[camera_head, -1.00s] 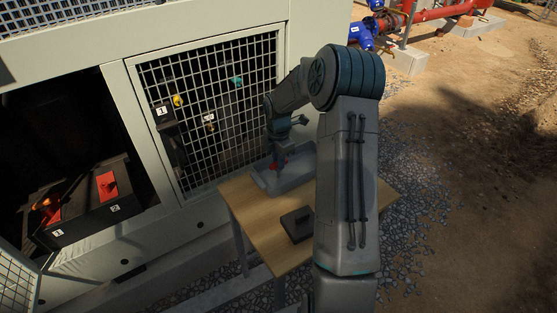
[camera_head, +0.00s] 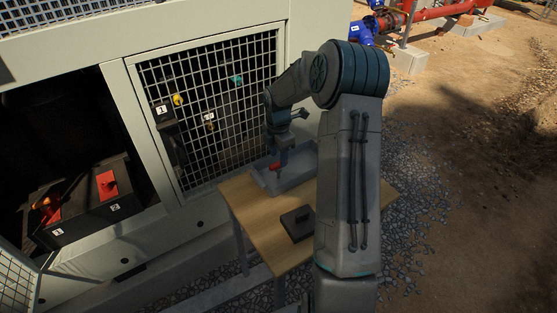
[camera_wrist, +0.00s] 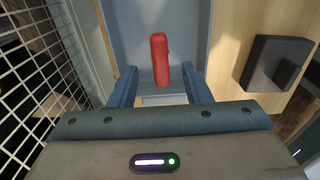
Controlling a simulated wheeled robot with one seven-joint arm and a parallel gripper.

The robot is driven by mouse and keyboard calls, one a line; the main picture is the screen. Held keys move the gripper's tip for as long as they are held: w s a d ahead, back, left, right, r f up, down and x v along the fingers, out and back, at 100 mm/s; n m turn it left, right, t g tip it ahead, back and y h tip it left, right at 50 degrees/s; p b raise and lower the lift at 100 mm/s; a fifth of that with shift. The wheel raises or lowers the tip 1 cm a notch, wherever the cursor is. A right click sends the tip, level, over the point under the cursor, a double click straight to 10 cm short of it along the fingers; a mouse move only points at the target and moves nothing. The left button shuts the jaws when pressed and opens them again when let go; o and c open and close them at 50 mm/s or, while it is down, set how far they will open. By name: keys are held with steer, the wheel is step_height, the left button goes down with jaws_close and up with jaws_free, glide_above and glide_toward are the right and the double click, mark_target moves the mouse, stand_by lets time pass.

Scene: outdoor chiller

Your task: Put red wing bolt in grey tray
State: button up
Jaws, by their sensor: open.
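The red wing bolt (camera_head: 275,167) is at the grey tray (camera_head: 262,182) on the wooden table, just below my gripper (camera_head: 282,158). In the wrist view the bolt (camera_wrist: 160,58) shows as a long red piece in line with the gap between my fingers (camera_wrist: 160,72), with the tray (camera_wrist: 185,20) behind it. The fingers are apart, with a gap on each side of the bolt. Whether the bolt rests on the tray floor I cannot tell. Its wing shape and lower end are not clear.
A dark block with a raised handle (camera_head: 297,222) lies on the table (camera_head: 255,222) in front of the tray. A mesh panel (camera_head: 215,100) stands close behind and left of the tray. A dark box with red plates (camera_head: 108,185) sits in the open bay at left.

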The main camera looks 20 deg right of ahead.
mark_target(278, 163)
steer(key=s+a+r+m, duration=0.2)
steer(key=s+r, duration=0.1)
steer(key=r, duration=0.4)
steer(key=s+a+r+m, duration=0.2)
steer(key=r, duration=0.5)
steer(key=s+a+r+m+t, duration=0.1)
steer(key=s+a+m, duration=0.3)
steer(key=s+m, duration=0.4)
steer(key=s+a+r+m+t, duration=0.2)
steer(key=s+m, duration=0.6)
steer(key=s, duration=0.9)
steer(key=shift+a, duration=1)
